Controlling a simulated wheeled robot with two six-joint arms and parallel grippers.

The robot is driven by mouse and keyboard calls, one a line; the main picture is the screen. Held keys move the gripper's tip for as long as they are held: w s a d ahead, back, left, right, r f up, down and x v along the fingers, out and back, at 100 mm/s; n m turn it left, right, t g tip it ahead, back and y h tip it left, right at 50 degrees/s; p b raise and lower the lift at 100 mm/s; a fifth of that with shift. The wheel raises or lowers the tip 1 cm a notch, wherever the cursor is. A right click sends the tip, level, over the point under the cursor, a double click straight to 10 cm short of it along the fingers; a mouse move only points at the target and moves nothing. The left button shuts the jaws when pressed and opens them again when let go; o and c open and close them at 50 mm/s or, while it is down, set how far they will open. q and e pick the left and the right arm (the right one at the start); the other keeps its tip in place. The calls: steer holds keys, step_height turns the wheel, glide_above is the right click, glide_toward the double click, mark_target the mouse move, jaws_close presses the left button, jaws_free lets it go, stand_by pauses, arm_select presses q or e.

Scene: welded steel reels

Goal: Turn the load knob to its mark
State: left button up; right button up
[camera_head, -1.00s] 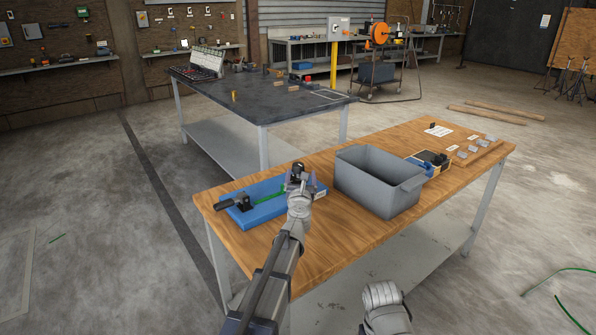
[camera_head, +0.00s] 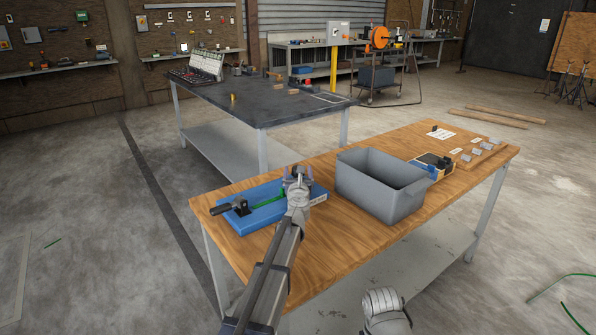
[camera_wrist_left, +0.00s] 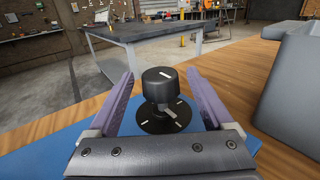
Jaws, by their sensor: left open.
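The load knob (camera_wrist_left: 160,86) is a black upright cylinder with a short white line on top. It stands on a black round dial (camera_wrist_left: 150,125) with white marks, fixed to a blue base (camera_head: 262,216). A pale pointer-like piece shows at the knob's lower right side. My left gripper (camera_wrist_left: 163,82) is open, its purple fingers on either side of the knob with a visible gap at each side. In the head view the left gripper (camera_head: 298,172) is over the right end of the blue base.
A deep grey bin (camera_head: 378,188) stands right of the blue base on the wooden bench (camera_head: 330,235). A black-handled lever (camera_head: 226,208) and a green strip (camera_head: 268,200) are on the base's left part. A dark-topped table (camera_head: 255,105) stands behind.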

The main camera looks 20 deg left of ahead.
arm_select(q)
steer(key=shift+w+a, duration=0.2)
steer(key=shift+w, duration=0.45)
jaws_close()
steer(key=shift+n+y, duration=0.3)
steer(key=shift+y, duration=0.1)
steer(key=n+g+y, duration=0.1)
steer(key=n+y, duration=0.1)
steer(key=y, duration=0.1)
steer(key=n+g+y, duration=0.2)
steer(key=shift+w+d+g+y, duration=0.15)
steer(key=shift+g+y, duration=0.15)
steer(key=shift+y, duration=0.1)
steer(key=shift+n+g+y, duration=2.1)
steer(key=shift+n+g, duration=0.1)
steer(key=shift+g, duration=0.3)
steer(key=shift+s+g, duration=0.2)
steer(key=shift+g, duration=0.1)
